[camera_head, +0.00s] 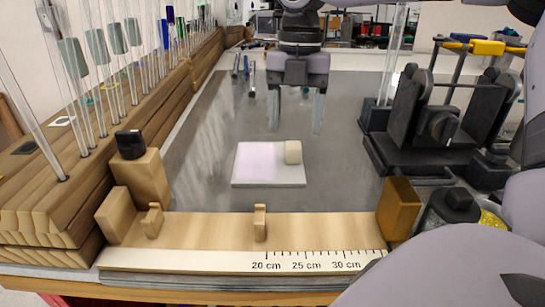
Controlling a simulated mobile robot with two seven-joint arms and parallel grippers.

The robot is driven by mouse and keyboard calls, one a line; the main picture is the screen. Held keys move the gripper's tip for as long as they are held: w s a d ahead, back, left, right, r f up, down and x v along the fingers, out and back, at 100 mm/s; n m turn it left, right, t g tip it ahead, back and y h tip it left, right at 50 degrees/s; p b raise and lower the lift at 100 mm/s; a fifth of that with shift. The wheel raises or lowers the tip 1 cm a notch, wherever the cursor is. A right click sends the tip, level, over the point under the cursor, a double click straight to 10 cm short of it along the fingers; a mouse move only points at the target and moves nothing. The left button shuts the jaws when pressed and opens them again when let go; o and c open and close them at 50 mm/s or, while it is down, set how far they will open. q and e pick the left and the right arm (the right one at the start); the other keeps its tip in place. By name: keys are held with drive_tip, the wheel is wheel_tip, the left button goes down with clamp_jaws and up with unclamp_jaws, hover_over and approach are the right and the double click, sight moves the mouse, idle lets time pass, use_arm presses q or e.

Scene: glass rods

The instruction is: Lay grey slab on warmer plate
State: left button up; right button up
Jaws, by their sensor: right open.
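A pale, flat plate (272,183) lies on the dark grey worktop and looks like the warmer plate. A pinkish-white square (256,161) covers its left part; I cannot tell whether it is a separate piece or a marking. A small cream block (293,152) stands at its right back corner. I cannot pick out a separate grey slab with certainty. My right gripper (296,128) points down with its two fingers apart and nothing between them. In the picture it is just above and behind the plate. My left gripper is not in view.
A wooden rack (75,185) with several upright glass rods stands on the left. A wooden ledge with a centimetre scale (300,262) crosses the front. A black fixture (425,130) stands on the right. The worktop (205,155) left of the plate is bare.

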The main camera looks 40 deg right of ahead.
sight(293, 146)
drive_tip(key=shift+a+f+p, duration=0.1)
drive_tip(key=shift+f+p, duration=0.3)
drive_tip(key=shift+f, duration=1.95)
clamp_jaws()
